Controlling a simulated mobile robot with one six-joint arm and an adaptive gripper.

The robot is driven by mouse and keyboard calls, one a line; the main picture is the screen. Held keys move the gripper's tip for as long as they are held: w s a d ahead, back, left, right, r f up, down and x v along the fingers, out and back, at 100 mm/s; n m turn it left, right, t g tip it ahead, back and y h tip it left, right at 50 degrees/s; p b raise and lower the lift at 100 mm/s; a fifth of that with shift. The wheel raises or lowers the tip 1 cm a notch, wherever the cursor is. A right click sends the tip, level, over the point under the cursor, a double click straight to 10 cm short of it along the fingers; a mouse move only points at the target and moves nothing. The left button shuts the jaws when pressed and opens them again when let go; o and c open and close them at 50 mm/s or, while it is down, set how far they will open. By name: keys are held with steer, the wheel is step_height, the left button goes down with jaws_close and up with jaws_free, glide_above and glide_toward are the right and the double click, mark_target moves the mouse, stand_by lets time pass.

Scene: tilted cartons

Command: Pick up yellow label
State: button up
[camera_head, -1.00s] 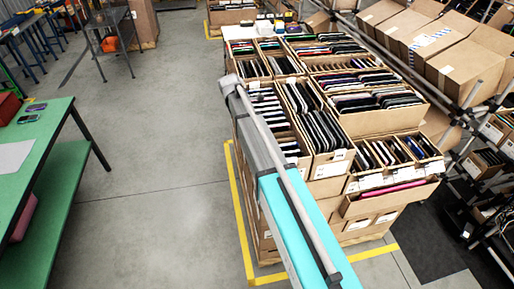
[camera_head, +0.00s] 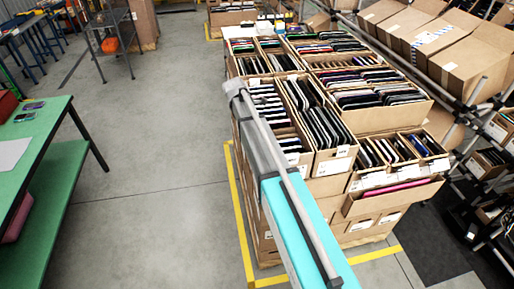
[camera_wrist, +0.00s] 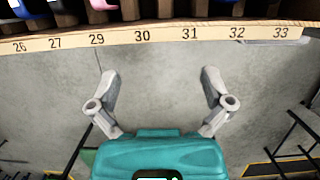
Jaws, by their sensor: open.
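My gripper (camera_wrist: 160,74) is open and empty in the wrist view, its two grey fingers spread wide over bare floor. A pale strip with black numbers (camera_wrist: 165,36), 26 to 33, runs across the top of that view, beyond the fingertips and apart from them. I cannot make out a clearly yellow label in either view. In the head view my turquoise and grey arm crosses the lower middle, and my gripper does not show there.
Open cartons packed with thin dark devices (camera_head: 325,126) stand stacked right of my arm. Tilted cartons (camera_head: 470,58) sit on a tube rack (camera_head: 467,97) further right. A green table (camera_head: 60,125) stands at left. Grey floor (camera_head: 150,150) between is clear, with yellow floor tape (camera_head: 240,225).

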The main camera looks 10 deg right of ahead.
steer(key=shift+b+x, duration=1.6)
steer(key=shift+x, duration=0.35)
steer(key=shift+f, duration=0.15)
steer(key=shift+b+x, duration=2.45)
steer(key=shift+b, duration=0.1)
steer(key=shift+s, duration=0.15)
steer(key=c, duration=0.4)
